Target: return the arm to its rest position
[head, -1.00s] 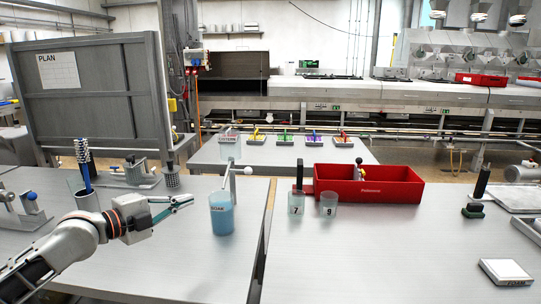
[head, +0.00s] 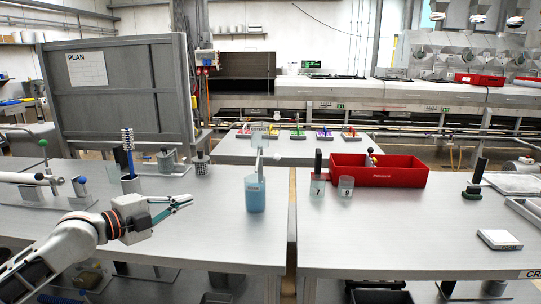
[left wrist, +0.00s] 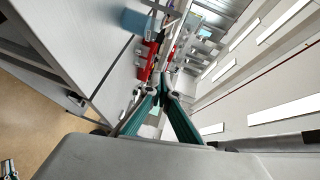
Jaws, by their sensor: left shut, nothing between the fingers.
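My left arm comes in from the left in the head view. Its gripper (head: 186,202) is above the left part of the grey table (head: 200,240), shut and empty, with its fingers pointing right. The left wrist view shows the teal fingers (left wrist: 166,85) meeting at their tips with nothing between them. A beaker of blue liquid (head: 255,196) stands to the right of the fingertips, apart from them; it also shows in the left wrist view (left wrist: 133,20).
A holder with a blue brush (head: 129,160) stands behind the left gripper. Two small beakers, one marked 7 (head: 317,192) and one marked 9 (head: 346,189), stand near a red crate (head: 410,180). A scale-like white box (head: 499,238) lies at right.

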